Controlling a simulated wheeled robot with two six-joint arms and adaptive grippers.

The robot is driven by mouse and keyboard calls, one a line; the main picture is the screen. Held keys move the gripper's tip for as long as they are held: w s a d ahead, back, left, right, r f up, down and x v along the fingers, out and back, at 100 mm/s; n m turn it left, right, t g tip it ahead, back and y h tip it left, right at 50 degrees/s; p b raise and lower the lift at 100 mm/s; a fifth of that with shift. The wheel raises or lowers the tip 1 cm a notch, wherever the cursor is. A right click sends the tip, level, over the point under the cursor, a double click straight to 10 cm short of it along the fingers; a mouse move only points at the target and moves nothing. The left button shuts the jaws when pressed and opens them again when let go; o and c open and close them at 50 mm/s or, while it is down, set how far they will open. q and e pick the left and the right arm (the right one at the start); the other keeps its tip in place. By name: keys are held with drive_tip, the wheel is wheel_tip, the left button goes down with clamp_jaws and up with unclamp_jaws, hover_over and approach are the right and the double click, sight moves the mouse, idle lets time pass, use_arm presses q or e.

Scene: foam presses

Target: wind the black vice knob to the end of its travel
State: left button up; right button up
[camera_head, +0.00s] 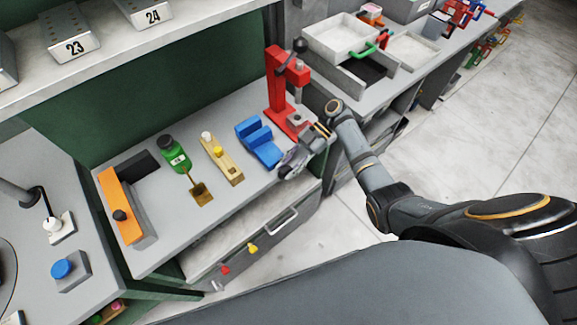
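A blue vice-like block (259,141) with two raised jaws lies on the grey bench. My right gripper (287,168) is at its right front end, close to the bench's front edge. The gripper covers that end of the blue block, so a knob there cannot be made out. Whether its fingers are open or shut is too small to tell. My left gripper is out of view.
A red press (279,92) with a black ball handle stands just behind my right gripper. A drawer (252,241) is below. A shelf hangs above.

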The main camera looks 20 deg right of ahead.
drive_tip(key=shift+w+d+r, duration=0.1)
drive_tip(key=shift+d+r, duration=0.1)
drive_tip(key=shift+d, duration=0.1)
drive_tip(key=v, duration=0.6)
drive_tip(key=shift+d+r, duration=0.25)
drive_tip(key=shift+d, duration=0.05)
drive_tip(key=shift+w, duration=0.1)
